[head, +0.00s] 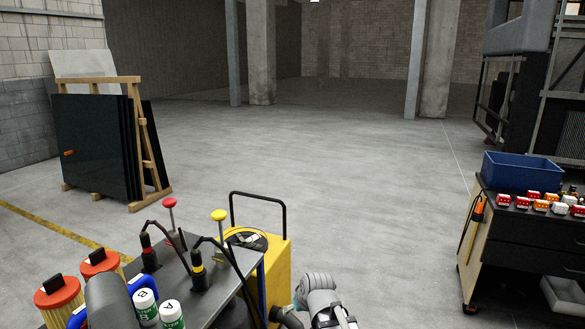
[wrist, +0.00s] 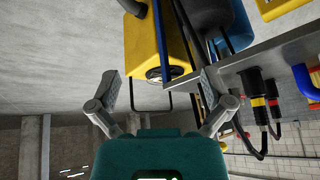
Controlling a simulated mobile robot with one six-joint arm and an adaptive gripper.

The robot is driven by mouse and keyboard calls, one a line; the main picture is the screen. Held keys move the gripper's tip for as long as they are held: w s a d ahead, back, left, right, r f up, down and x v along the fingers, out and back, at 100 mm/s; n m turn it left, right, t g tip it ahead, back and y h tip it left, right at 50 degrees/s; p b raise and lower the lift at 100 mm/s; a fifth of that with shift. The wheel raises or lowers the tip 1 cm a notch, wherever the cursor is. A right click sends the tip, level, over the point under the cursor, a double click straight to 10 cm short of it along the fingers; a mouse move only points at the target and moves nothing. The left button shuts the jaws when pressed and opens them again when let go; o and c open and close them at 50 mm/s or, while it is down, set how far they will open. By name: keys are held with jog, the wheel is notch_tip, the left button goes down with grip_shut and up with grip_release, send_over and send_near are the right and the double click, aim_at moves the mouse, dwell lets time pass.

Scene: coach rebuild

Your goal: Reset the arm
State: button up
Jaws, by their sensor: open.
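My arm shows at the bottom middle of the head view, partly cut off by the lower edge; its fingertips cannot be made out there. In the wrist view my gripper (wrist: 160,88) is open, with its two grey fingers spread wide and nothing between them. Beyond the fingers in that view is a yellow wheeled machine (wrist: 145,45) with a black handle, seen upside down. The machine also stands in the head view (head: 275,268), just left of my arm. The fingers appear apart from it.
A grey metal bench (head: 237,266) at lower left carries black tools with cables, canisters (head: 172,316) and orange-topped filters (head: 60,296). A wooden rack (head: 136,140) holds dark panels. At right, a workbench (head: 525,245) bears a blue bin (head: 521,172) and red-and-white items. The middle floor is clear.

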jog(key=s+d+m+g+h+p, duration=0.2)
jog(key=s+d+g, duration=0.3)
jog(key=s+d, duration=0.9)
jog(key=shift+d+r+m+h, duration=0.4)
jog(key=shift+d+m, duration=0.25)
jog(key=shift+m, duration=0.25)
jog(key=shift+w, duration=0.1)
